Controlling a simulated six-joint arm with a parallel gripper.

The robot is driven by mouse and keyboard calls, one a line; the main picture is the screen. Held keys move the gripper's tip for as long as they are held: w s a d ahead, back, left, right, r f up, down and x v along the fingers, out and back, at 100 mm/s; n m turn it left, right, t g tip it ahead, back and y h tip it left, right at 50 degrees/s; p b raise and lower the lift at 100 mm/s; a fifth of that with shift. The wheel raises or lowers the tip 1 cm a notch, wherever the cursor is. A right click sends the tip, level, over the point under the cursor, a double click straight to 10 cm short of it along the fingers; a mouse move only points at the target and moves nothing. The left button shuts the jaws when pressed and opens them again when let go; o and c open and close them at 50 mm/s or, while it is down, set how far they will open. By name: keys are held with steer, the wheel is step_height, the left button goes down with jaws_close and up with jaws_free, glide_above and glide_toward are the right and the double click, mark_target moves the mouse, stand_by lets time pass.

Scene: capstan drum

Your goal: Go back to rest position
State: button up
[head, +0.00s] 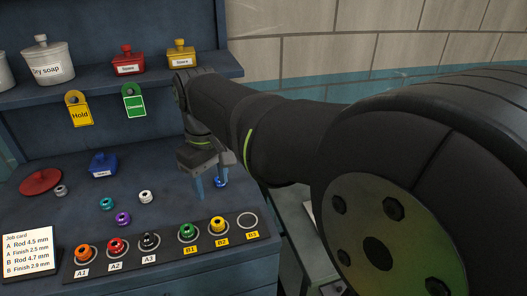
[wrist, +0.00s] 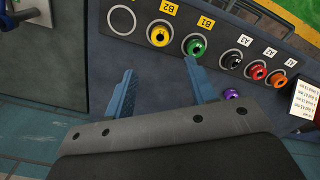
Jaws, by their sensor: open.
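My gripper (head: 209,188) is open over the dark blue bench in the head view, with its blue fingers pointing down. In the wrist view, my gripper (wrist: 162,80) has its fingers apart, with bare bench between them. A small blue ring-shaped piece (head: 221,182) is on the bench by the right finger in the head view. I cannot tell if they touch, and I do not make out the piece in the wrist view.
The front rack (head: 168,246) holds orange, red, black, green and yellow pieces; place B3 (head: 248,220) is empty. Purple (head: 123,219), teal (head: 107,204) and white (head: 146,197) pieces lie loose left of my gripper. A shelf (head: 150,76) with pots stands behind.

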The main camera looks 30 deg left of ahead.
mark_target(217, 221)
step_height(217, 221, down, 12)
steer(key=shift+r, duration=0.1)
steer(key=shift+a, duration=0.1)
steer(key=shift+r, duration=1.5)
